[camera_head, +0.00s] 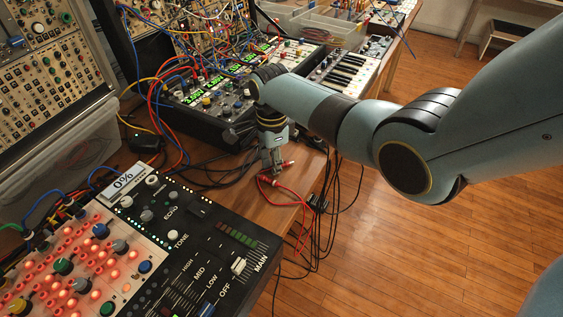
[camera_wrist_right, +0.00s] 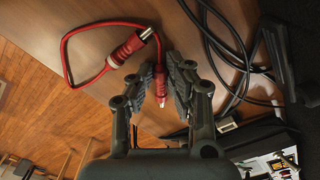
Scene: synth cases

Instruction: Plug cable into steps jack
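A red cable (camera_head: 297,205) lies in a loop at the table's right edge; the wrist view shows it too (camera_wrist_right: 64,50). My right gripper (camera_head: 274,167) points down there. In the right wrist view its fingers (camera_wrist_right: 160,88) close on both sides of one red plug (camera_wrist_right: 160,76), whose metal tip points toward the camera. The cable's other red plug (camera_wrist_right: 128,46) lies loose on the wood beside the left finger. Panels with many jacks stand around, but I cannot read a jack labelled steps. My left gripper is not in view.
A black mixer (camera_head: 213,238) with a lit red panel (camera_head: 70,262) fills the front left. A synth rack (camera_head: 225,113) with patch cables stands behind the gripper. Black cables (camera_wrist_right: 228,60) lie close to the right finger. The wooden table (camera_head: 212,160) has a small bare patch.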

